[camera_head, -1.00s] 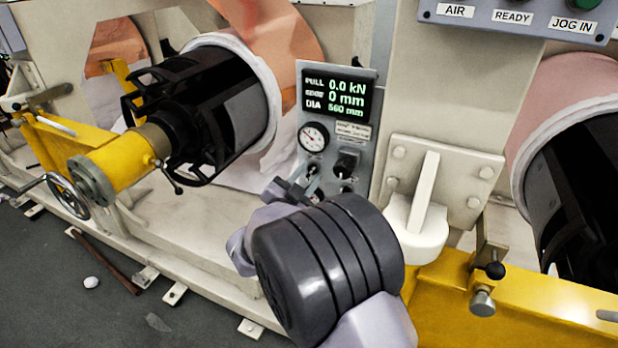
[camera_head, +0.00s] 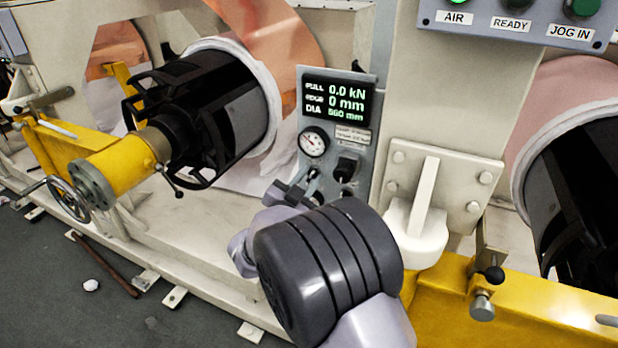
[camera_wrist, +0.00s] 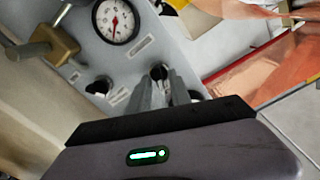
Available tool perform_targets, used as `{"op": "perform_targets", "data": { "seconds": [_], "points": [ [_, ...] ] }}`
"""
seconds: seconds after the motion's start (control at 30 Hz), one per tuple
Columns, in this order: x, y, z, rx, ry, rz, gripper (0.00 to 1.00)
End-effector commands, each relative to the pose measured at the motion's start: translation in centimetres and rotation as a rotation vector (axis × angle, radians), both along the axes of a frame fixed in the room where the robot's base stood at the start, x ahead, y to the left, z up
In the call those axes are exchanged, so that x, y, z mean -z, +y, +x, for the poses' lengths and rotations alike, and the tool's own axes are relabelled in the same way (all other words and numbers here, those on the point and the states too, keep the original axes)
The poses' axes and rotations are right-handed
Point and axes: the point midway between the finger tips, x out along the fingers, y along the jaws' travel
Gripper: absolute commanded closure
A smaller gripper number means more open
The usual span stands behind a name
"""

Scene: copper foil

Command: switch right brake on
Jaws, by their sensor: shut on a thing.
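The grey control panel (camera_head: 328,198) stands at the middle, with a lit display, a dial gauge and several small controls. My gripper (camera_head: 297,186) is at the lower left of this panel, below the gauge. In the wrist view its narrow grey fingers (camera_wrist: 163,92) are closed around a small dark toggle switch (camera_wrist: 158,72), which stands out from the panel. The fingers hide most of the switch. Its label cannot be read, and I cannot tell from the frames whether it is on or off.
The dial gauge (camera_head: 313,141) and a black knob (camera_head: 346,166) are close to my gripper. A brass-coloured lever (camera_wrist: 45,45) shows in the wrist view. A yellow arm with a black drum (camera_head: 200,110) is at the left; a white bracket (camera_head: 425,205) is at the right.

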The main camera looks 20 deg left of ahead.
Motion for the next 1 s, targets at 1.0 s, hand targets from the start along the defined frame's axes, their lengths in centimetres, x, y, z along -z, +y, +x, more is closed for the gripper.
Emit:
{"op": "perform_targets", "data": {
  "seconds": [1.0],
  "points": [
    [-0.04,0.51,0.01,-0.001,0.067,-0.834,1.00]
  ]
}}
